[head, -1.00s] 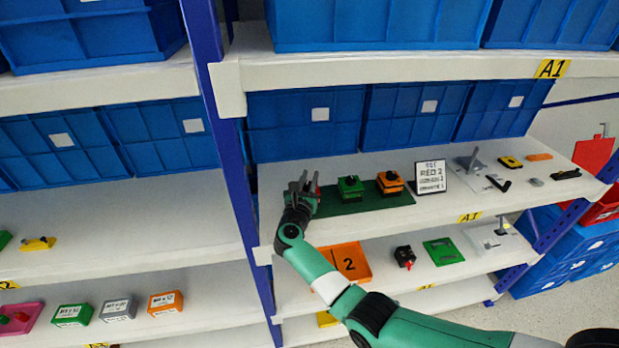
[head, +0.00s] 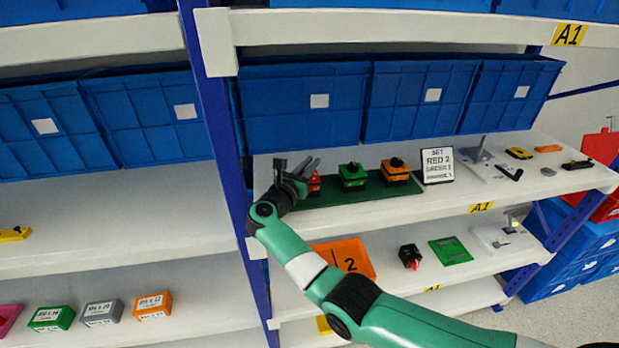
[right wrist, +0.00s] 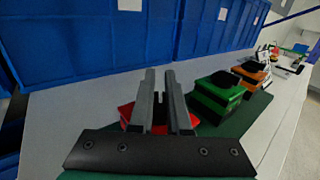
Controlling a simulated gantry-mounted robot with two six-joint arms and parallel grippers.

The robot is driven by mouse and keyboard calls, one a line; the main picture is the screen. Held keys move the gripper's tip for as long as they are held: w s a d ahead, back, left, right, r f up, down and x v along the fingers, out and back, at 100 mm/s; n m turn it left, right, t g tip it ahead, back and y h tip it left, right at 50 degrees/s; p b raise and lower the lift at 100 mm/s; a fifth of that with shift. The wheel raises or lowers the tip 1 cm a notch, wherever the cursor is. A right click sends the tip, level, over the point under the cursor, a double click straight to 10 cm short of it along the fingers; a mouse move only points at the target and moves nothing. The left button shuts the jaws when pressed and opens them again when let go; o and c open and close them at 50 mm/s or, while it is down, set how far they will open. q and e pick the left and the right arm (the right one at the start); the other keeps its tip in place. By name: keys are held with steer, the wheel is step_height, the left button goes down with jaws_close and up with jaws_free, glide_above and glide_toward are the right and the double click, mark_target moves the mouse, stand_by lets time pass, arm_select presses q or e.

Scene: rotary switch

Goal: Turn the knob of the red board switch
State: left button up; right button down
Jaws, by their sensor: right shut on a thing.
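The red switch (head: 315,184) sits at the left end of a dark green board (head: 345,193) on the shelf. My right gripper (head: 310,170) is at the red switch and partly covers it in the head view. In the right wrist view, the two grey fingers of this gripper (right wrist: 160,85) are shut on the dark knob (right wrist: 159,100) of the red switch (right wrist: 127,112). The knob's pointing direction is hidden between the fingers. A green switch (head: 352,176) and an orange switch (head: 396,171) stand to its right on the board. My left gripper is not in view.
A sign (head: 437,166) reading "SET RED 2", with smaller lines below, stands right of the board. Blue bins (head: 300,100) line the shelf behind. A blue upright (head: 222,130) stands close on the left. Small tools (head: 480,157) lie farther right.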

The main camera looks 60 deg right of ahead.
mark_target(305, 168)
steer(key=c, duration=0.9)
jaws_free()
steer(key=a+p, duration=0.1)
steer(key=a, duration=0.6)
steer(key=shift+a+p, duration=0.3)
steer(key=shift+o, duration=0.7)
steer(key=shift+a+r+p, duration=0.1)
steer(key=shift+r+p, duration=0.2)
steer(key=shift+p, duration=0.05)
steer(key=shift+s+a+r+n+t+y+p, duration=1.55)
steer(key=shift+a+r+y+p, duration=0.95)
steer(key=shift+a+p, duration=1.7)
steer(key=x, duration=0.8)
steer(key=b+x, duration=0.1)
steer(key=x, duration=0.3)
steer(key=shift+w+d+r, duration=0.1)
steer(key=shift+d+r, duration=0.1)
steer(key=shift+d, duration=0.05)
